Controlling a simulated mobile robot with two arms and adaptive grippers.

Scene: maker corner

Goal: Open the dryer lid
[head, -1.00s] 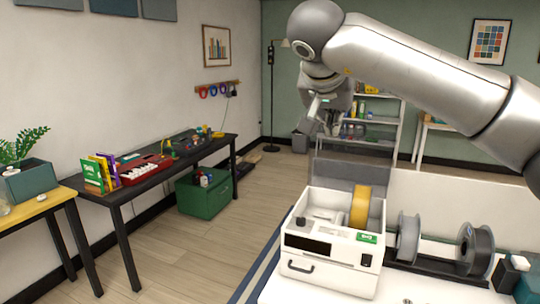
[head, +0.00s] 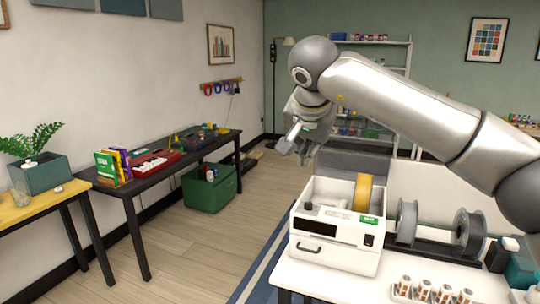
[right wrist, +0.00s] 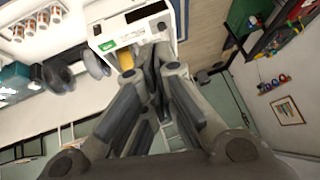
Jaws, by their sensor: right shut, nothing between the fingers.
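The dryer is a white box (head: 335,255) with a dark front display and a handle, on the white table at the lower right of the head view. Its top is open and a yellow spool (head: 362,193) shows inside. The grey see-through lid (head: 352,164) stands raised at the dryer's back edge. My right gripper (head: 293,156) is shut and empty, above and left of the lid, apart from it in the picture. In the right wrist view the shut fingers (right wrist: 157,62) point toward the dryer (right wrist: 135,22). My left gripper is not in view.
Grey spools (head: 467,234) stand on a dark holder right of the dryer. A rack of small striped cylinders (head: 432,294) is at the table front. A black bench (head: 150,184) with books and a red keyboard stands at the left. Floor between is clear.

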